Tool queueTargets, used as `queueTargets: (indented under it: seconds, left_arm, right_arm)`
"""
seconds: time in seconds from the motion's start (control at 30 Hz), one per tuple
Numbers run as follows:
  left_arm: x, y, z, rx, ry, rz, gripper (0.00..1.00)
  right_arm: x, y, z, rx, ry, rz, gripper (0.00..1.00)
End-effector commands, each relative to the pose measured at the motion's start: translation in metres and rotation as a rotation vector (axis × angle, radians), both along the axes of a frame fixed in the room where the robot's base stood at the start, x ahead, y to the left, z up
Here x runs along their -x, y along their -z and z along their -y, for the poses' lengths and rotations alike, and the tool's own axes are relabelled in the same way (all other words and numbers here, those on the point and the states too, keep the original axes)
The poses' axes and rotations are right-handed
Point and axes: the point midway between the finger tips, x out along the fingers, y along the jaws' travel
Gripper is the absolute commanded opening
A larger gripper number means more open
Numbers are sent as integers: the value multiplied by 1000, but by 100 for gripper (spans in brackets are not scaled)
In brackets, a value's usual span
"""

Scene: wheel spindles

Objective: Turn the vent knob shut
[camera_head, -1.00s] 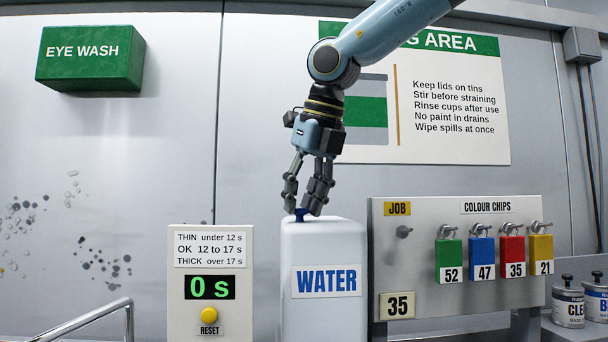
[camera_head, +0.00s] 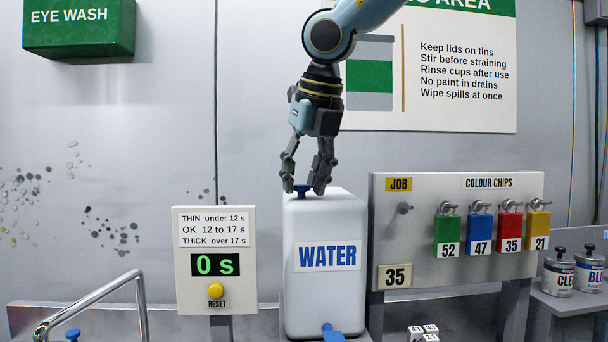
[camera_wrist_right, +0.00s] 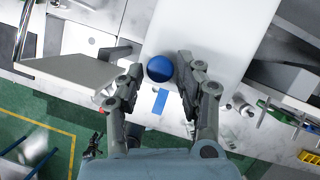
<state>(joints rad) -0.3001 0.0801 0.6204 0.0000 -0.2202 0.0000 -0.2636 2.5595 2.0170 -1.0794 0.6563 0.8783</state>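The white water container (camera_head: 325,225) stands in the middle of the head view, with a blue label reading WATER. A small blue vent knob (camera_head: 302,191) sits on its top near the left end. My right gripper (camera_head: 304,189) points down from above, one finger on each side of the knob. In the right wrist view the round blue knob (camera_wrist_right: 160,69) lies between the fingertips of the gripper (camera_wrist_right: 159,68), with a gap on both sides. The fingers are open. The knob's angle is hard to tell.
A blue tap (camera_head: 332,333) is low on the container's front. A timer panel (camera_head: 215,240) reading 0 s stands close to the left. The job board (camera_head: 455,262) with colour chips stands close to the right. A metal rail (camera_head: 90,302) is at lower left.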

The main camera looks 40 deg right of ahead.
Motion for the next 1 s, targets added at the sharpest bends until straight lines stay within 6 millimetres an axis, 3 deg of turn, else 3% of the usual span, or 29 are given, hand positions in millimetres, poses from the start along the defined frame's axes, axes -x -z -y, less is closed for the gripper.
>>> queueTargets:
  seconds: [0.1, 0.37, 0.57, 0.6, 1.0]
  left_arm:
    - [0, 0, 0, 0, 0, 0, 40]
    - [2, 0, 0, 0, 0, -2, 40]
    - [1, 0, 0, 0, 0, -1, 40]
    - [1, 0, 0, 0, 0, -1, 40]
    - [0, 0, 0, 0, 0, 0, 40]
  right_arm:
    - [0, -1, 0, 1, 0, 2, 51]
    - [-1, -3, 0, 1, 0, 4, 51]
    - [8, -25, -2, 0, -1, 8, 51]
    - [12, -33, -3, -3, -2, 9, 51]
    - [102, -29, -35, -1, -4, 5, 51]
